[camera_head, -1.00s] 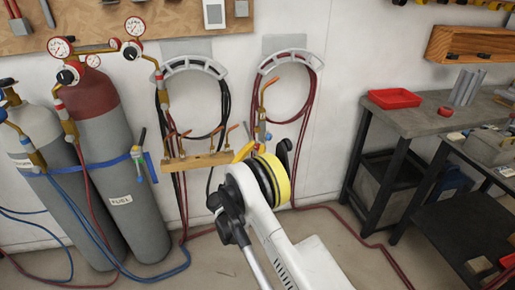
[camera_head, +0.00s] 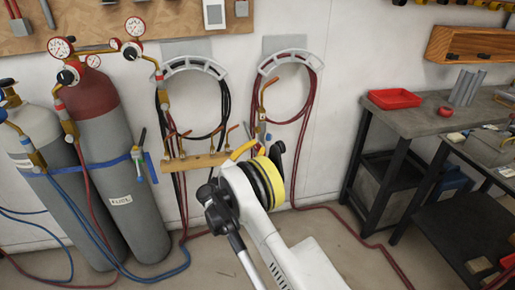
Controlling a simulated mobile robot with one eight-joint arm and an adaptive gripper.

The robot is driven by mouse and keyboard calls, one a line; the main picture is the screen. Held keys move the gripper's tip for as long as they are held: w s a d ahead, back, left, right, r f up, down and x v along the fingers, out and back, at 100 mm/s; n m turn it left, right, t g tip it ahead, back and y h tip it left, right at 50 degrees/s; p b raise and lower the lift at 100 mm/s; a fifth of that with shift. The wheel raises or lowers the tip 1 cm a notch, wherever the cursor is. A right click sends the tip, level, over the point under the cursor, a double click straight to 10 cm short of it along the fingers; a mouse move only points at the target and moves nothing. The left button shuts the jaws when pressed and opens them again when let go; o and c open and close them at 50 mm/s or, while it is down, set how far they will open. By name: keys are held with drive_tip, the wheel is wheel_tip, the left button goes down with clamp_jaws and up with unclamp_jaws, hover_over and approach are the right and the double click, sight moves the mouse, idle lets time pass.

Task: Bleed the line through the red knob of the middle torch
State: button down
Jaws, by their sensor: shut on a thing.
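The middle torch, as I take it, is the brass one (camera_head: 164,92) hanging upright at the left hose hanger on the wall. A small red mark shows on it, but its knob is too small to make out. Another brass torch (camera_head: 262,103) hangs at the right hanger, and a third (camera_head: 140,160) is at the strap of the grey cylinder. My arm reaches up from the bottom toward the wall, right of the middle torch.
A brass-coloured rack with several torch tips (camera_head: 195,161) is on the wall left of my arm. Two gas cylinders (camera_head: 130,190) stand strapped at the left. Hoses run along the floor. A workbench (camera_head: 425,121) with a red tray (camera_head: 394,98) stands at the right.

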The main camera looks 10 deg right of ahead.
drive_tip(key=shift+m+g, duration=1)
drive_tip(key=shift+m, duration=1.3)
drive_tip(key=c, duration=1.2)
unclamp_jaws()
drive_tip(key=v, duration=1.2)
